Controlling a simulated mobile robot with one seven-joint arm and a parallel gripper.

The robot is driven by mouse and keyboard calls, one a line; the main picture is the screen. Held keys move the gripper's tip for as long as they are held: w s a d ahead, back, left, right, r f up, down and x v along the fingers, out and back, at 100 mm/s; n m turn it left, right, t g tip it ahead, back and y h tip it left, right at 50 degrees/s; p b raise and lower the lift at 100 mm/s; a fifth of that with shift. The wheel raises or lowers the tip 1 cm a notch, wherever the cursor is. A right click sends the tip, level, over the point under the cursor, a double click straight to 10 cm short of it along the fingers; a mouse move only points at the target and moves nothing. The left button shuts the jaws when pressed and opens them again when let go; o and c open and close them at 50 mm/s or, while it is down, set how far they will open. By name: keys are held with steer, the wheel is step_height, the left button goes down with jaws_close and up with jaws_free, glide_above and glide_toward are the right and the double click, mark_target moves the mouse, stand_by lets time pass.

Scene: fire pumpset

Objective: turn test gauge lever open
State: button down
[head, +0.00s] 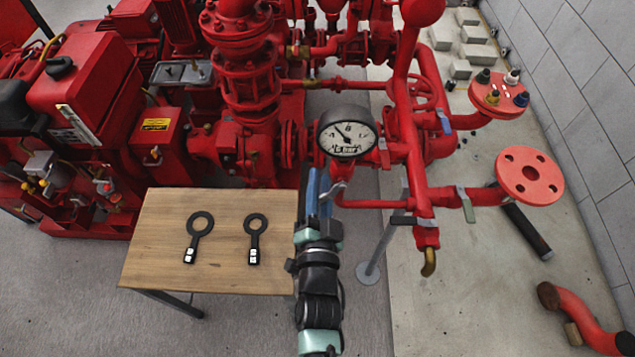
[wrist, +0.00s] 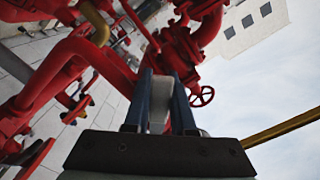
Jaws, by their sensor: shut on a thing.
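The pressure gauge (head: 347,133) has a white dial and a dark rim, and sits on the red pipework just beyond my gripper. A light grey lever (head: 334,190) shows below the gauge, beside my gripper's fingers. My gripper (head: 317,180) points up toward the gauge, at the right edge of the wooden table. In the wrist view my gripper (wrist: 162,85) has its two blue fingers on either side of the grey lever (wrist: 157,112), shut on it. The lever's pivot is hidden in both views.
The wooden table (head: 150,240) holds two black ring-ended tools (head: 201,222) (head: 255,224). Red pipes with a grey lever valve (head: 403,220), a brass spout (head: 429,262) and a red flange (head: 530,176) stand to the right. Red pump machinery (head: 90,80) fills the left.

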steer(key=shift+d+f+n, duration=0.2)
steer(key=shift+d+n, duration=0.05)
steer(key=shift+n, duration=0.15)
steer(key=c, duration=0.7)
jaws_free()
steer(key=shift+c, duration=0.2)
